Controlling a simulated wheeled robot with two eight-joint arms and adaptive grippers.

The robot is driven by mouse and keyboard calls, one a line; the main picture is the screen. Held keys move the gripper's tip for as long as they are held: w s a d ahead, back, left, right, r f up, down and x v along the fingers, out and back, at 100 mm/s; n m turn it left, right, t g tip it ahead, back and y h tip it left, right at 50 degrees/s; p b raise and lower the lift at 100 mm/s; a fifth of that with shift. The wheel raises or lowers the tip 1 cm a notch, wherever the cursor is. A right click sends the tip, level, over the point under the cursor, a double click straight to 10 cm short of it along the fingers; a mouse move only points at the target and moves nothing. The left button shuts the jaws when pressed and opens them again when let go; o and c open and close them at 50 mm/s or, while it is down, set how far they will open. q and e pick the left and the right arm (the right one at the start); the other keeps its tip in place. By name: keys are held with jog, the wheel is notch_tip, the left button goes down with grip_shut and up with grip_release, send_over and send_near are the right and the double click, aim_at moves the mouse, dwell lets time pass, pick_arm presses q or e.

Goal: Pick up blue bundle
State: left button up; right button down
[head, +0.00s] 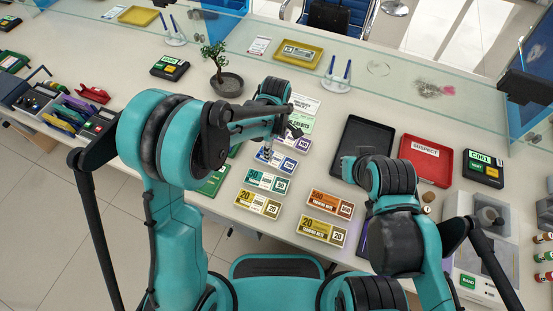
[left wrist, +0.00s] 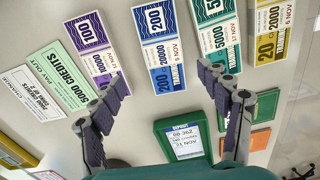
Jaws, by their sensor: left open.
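The blue bundle (left wrist: 160,45), marked 200, lies flat on the counter in the left wrist view, ahead of and between the fingers of my left gripper (left wrist: 163,78). The fingers are spread wide and empty. In the head view the blue bundle (head: 283,163) lies in a column of note bundles, with its left part hidden by my left gripper (head: 270,149). A purple bundle (left wrist: 91,45) and a green bundle (left wrist: 214,35) flank it. My right arm reaches over the black tray's lower edge; its fingers do not show clearly.
A yellow bundle (left wrist: 271,32) lies beyond the green one. Orange (head: 330,204) and yellow-green (head: 323,230) bundles lie to the right. A black tray (head: 366,125) and red SUSPECT tray (head: 428,172) stand farther right. A potted bonsai (head: 227,84) stands behind my left arm.

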aim_at(276, 160)
pick_arm(q)
jog(key=f+b, duration=0.1)
jog(key=f, duration=0.1)
jog(key=f+b, duration=0.1)
jog(key=f, duration=0.1)
jog(key=f+b, duration=0.1)
jog(key=f, duration=0.2)
jog(key=shift+s+f, duration=0.1)
jog(key=shift+s, duration=0.25)
jog(key=c, duration=1.3)
